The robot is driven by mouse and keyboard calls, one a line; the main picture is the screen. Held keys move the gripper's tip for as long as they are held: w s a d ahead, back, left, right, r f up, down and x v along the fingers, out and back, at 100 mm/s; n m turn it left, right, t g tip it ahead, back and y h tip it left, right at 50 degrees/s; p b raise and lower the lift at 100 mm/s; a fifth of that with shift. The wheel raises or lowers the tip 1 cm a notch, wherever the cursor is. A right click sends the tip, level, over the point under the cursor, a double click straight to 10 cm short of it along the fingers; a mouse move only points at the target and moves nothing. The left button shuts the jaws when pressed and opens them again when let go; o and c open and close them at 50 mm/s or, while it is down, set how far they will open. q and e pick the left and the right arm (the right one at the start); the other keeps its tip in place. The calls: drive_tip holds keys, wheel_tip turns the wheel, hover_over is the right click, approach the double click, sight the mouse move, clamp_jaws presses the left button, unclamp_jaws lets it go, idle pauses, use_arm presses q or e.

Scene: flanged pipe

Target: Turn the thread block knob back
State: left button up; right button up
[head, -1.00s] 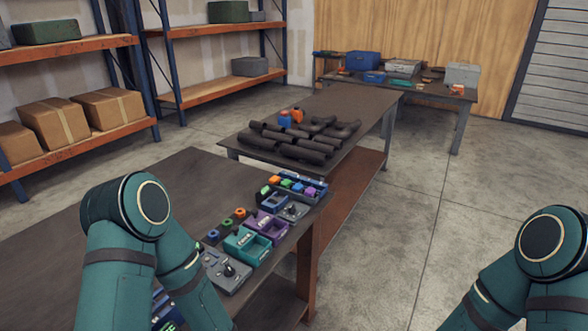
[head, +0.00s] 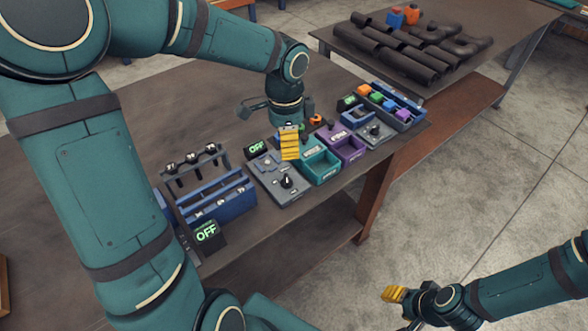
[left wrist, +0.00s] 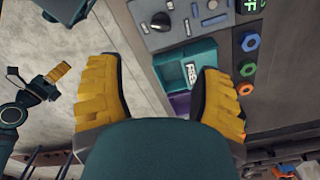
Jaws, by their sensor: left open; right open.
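A grey panel (head: 292,192) with a black knob (head: 286,181) lies on the near table, left of the teal bin. The knob also shows near the top of the left wrist view (left wrist: 160,21). A second grey panel with a dark knob (head: 375,129) lies farther right; I cannot read which one is the thread block. My left gripper (head: 290,143) is open and empty, pointing down near the teal bin, beyond the nearer knob. My right gripper (head: 393,294) is open and empty, out over the floor.
The teal bin (head: 321,168) and purple bin (head: 349,150) stand right of the nearer panel. A blue rack (head: 222,201) and a display reading OFF (head: 206,233) stand left. Dark pipes (head: 385,50) lie on the farther table. Open floor is at right.

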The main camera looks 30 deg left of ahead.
sight(287, 177)
use_arm(q)
wheel_tip(287, 177, down, 13)
drive_tip(key=b, duration=0.4)
drive_tip(key=shift+s+a+f, duration=0.15)
clamp_jaws()
